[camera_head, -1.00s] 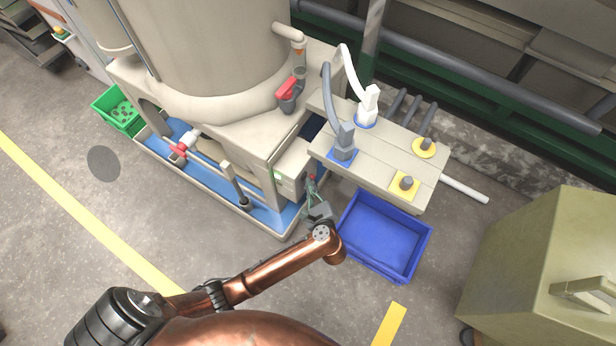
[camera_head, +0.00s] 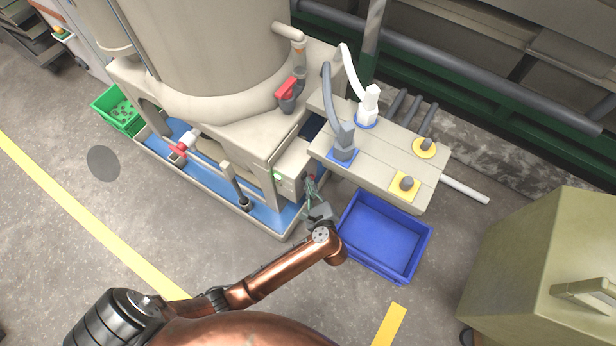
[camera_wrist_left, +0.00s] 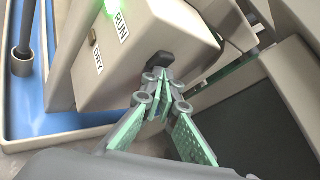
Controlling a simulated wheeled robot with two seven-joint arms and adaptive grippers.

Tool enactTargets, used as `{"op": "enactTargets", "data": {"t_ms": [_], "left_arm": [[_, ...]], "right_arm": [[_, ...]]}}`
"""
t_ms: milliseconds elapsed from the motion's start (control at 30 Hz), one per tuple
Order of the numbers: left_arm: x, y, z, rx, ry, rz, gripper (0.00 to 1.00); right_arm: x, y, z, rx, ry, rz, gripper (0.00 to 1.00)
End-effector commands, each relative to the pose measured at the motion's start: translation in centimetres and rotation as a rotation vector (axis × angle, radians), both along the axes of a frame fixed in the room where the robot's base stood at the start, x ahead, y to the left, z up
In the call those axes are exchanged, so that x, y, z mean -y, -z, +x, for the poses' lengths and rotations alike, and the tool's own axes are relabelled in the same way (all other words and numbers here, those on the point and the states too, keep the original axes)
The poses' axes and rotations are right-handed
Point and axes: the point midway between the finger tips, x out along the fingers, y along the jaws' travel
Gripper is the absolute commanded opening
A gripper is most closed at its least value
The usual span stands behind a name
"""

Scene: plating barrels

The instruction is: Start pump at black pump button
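A pale control box (camera_head: 291,172) sits at the near right corner of the tank stand. In the left wrist view its face (camera_wrist_left: 112,62) has RUN and DRY labels and a bright green lamp (camera_wrist_left: 121,5) by RUN. A black button (camera_wrist_left: 160,60) shows on the box, just beyond my left fingertips. My left gripper (camera_head: 311,184) is beside the box in the head view. In the wrist view its green-padded fingers (camera_wrist_left: 163,80) come together at the tips with nothing between them. I cannot tell whether the tips touch the button. My right gripper is not in view.
A blue bin (camera_head: 385,236) stands on the floor right of my gripper. A pale table (camera_head: 375,150) with hoses and knobs is above it. A large tank (camera_head: 210,50) stands on a blue tray (camera_head: 215,195). A beige cabinet (camera_head: 540,260) is at the right.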

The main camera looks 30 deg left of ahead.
Motion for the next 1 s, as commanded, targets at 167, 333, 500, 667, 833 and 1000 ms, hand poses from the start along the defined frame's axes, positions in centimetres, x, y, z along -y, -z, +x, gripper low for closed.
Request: {"op": "enactTargets", "data": {"t_ms": [167, 333, 500, 667, 833, 1000], "left_arm": [[1.8, 0.2, -0.1, -0.002, -0.001, -0.002, 0.00], [3.6, 0.2, -0.1, -0.002, 0.003, -0.003, 0.00], [5.1, 0.2, -0.1, -0.001, 0.004, -0.004, 0.00], [5.8, 0.1, -0.2, -0.001, 0.002, -0.003, 0.00], [5.8, 0.0, -0.2, 0.000, 0.003, -0.003, 0.00], [5.8, 0.0, -0.2, 0.000, 0.004, -0.003, 0.00]], "right_arm": [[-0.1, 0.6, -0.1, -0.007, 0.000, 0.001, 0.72], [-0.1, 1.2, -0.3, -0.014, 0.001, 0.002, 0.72], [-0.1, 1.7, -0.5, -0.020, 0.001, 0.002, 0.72], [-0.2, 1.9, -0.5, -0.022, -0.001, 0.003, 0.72], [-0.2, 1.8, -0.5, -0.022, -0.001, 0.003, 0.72], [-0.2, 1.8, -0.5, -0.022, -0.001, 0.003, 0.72]]}}
